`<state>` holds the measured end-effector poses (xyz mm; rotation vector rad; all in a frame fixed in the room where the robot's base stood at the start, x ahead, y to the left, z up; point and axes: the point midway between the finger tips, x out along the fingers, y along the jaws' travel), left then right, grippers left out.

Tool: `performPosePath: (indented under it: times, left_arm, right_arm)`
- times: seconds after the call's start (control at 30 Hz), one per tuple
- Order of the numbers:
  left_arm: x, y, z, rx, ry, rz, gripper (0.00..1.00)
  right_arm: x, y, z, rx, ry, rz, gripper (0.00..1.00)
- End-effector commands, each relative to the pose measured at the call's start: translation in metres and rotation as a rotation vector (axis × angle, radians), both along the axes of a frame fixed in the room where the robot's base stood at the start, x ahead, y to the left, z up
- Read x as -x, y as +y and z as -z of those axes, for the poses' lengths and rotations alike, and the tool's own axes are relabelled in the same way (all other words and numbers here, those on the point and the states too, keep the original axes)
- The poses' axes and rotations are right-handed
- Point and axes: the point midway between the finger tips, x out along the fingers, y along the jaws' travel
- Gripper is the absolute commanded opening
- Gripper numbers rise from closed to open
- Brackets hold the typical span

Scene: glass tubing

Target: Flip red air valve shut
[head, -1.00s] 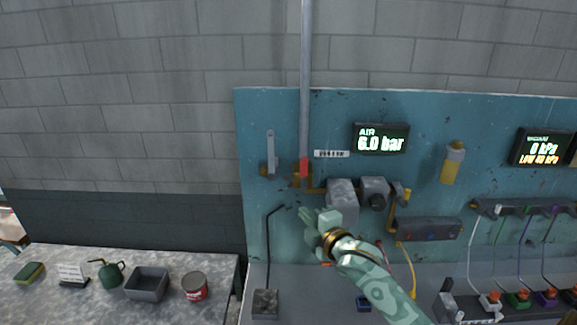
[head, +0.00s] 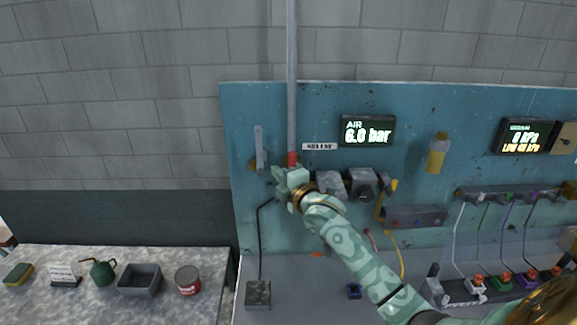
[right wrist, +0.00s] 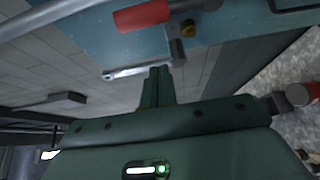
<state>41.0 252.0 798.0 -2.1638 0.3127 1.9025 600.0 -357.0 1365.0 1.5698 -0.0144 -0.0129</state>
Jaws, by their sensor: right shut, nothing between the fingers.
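The red air valve handle (head: 292,159) stands upright at the foot of the grey vertical pipe (head: 292,80) on the teal panel. It also shows in the right wrist view as a red grip (right wrist: 143,15) near the top edge. My right gripper (head: 279,178) is just below and left of the red handle in the head view, hiding the valve body. In the right wrist view its fingers (right wrist: 160,73) are together and empty, with the red grip beyond them. I cannot tell whether they touch it. The air display (head: 367,131) reads 6.0 bar. My left gripper is not in view.
A grey lever (head: 260,147) hangs left of the pipe. Grey boxes (head: 362,183) and a yellow cylinder (head: 438,152) sit to the right. A side table at left holds a grey bin (head: 140,280), a red can (head: 187,280) and a green oil can (head: 102,271).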

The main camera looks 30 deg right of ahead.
Motion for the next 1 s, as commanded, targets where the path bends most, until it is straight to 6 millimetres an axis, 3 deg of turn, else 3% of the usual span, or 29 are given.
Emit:
performPosePath:
  times: [0.13, 0.2, 0.4, 1.0]
  left_arm:
    - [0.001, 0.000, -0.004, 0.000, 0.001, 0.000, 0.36]
    - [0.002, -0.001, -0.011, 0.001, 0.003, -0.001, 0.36]
    - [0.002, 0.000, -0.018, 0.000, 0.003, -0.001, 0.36]
    - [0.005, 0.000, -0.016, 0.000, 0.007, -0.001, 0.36]
  right_arm:
    - [-0.031, 0.000, -0.002, -0.002, 0.000, 0.000, 0.00]
    - [-0.023, -0.015, -0.002, 0.004, 0.004, 0.002, 0.00]
    - [-0.015, -0.034, -0.001, 0.001, 0.002, 0.000, 0.00]
    - [-0.012, -0.039, 0.001, -0.014, -0.008, 0.000, 0.00]
